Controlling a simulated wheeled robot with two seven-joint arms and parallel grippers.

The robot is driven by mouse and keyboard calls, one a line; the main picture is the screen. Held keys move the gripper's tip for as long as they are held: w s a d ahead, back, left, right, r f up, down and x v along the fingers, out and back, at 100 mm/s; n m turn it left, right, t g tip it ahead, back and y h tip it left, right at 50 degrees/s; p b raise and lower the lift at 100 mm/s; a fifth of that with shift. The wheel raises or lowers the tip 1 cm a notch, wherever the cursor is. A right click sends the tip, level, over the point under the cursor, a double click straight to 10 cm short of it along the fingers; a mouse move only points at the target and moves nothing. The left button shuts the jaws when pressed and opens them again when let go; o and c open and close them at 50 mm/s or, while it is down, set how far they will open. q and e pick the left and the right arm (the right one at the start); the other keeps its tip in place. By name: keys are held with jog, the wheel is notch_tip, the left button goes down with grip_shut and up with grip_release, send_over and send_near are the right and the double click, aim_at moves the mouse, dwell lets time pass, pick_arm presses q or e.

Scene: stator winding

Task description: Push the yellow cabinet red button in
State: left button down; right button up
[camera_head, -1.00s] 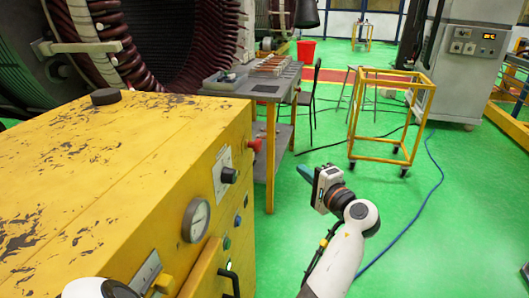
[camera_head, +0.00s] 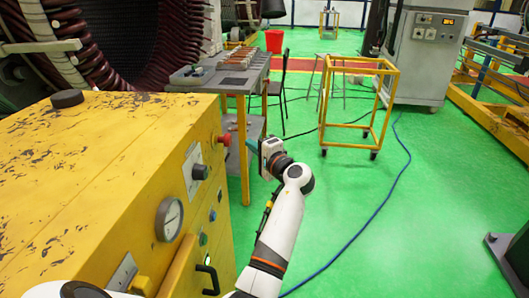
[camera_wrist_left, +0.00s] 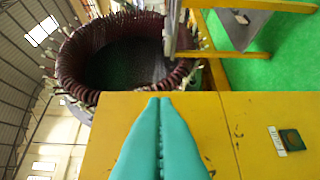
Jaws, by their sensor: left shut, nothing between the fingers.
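The yellow cabinet (camera_head: 110,175) fills the left of the head view. Its red button (camera_head: 222,140) sticks out near the far end of the panel side, above a black knob (camera_head: 199,172). My left gripper (camera_head: 250,147) is to the right of the button, its teal fingers pointing toward it, with a small gap showing between. In the left wrist view the teal fingers (camera_wrist_left: 160,100) are pressed together, empty, over the yellow cabinet surface (camera_wrist_left: 105,110). The red button cannot be made out there. My right gripper is not in view.
A grey table (camera_head: 215,82) with parts on it stands just behind the cabinet. A round gauge (camera_head: 169,219) and black handle (camera_head: 207,278) are on the panel. A yellow cart frame (camera_head: 360,70) stands farther back. The green floor (camera_head: 350,200) to the right is mostly clear.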

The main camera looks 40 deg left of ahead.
aim_at(226, 140)
pick_arm(q)
jog(key=s+a, duration=0.2)
jog(key=a, duration=0.1)
jog(key=shift+a+p, duration=0.2)
jog(key=shift+p, duration=0.2)
